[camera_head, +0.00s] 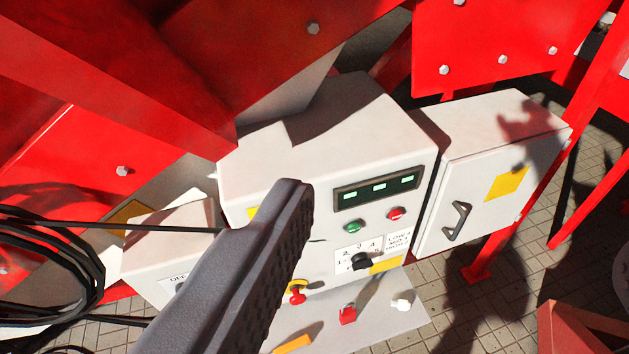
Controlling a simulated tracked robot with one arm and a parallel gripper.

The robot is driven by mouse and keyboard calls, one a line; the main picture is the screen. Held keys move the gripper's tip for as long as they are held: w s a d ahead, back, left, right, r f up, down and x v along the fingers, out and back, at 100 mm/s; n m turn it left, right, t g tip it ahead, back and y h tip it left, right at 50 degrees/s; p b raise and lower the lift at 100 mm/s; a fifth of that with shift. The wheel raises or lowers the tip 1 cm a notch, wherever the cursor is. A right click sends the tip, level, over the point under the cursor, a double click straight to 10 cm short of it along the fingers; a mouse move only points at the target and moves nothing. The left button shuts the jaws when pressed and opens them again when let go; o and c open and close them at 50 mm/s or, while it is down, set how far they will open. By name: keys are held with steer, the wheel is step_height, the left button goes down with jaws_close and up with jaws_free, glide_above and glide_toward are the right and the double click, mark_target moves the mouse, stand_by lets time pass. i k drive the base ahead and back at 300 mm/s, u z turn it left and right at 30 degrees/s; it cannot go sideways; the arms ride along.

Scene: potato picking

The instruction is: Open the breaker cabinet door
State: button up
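The light grey breaker cabinet (497,128), which I take to be the box at the right, is attached beside a larger control panel. Its door (485,195) faces the camera and looks shut. The door has a dark bar handle (458,221) near its left edge and a yellow label. One dark grey finger of my gripper (292,200) reaches up from the bottom, in front of the control panel. It is left of the handle and apart from it in the picture. Its ribbed side faces right. No second finger can be made out.
The control panel (330,150) has a display, buttons, a black knob (361,261) and switches on a lower plate. A smaller box (165,245) and black cable coils (50,250) are at the left. Red steel frames surround the boxes. Tiled floor shows below the cabinet.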

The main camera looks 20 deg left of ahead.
mark_target(481, 194)
steer(key=u, duration=0.5)
steer(key=k, duration=1.15)
steer(key=z, duration=0.7)
steer(key=i, duration=1.4)
steer(key=u, duration=0.65)
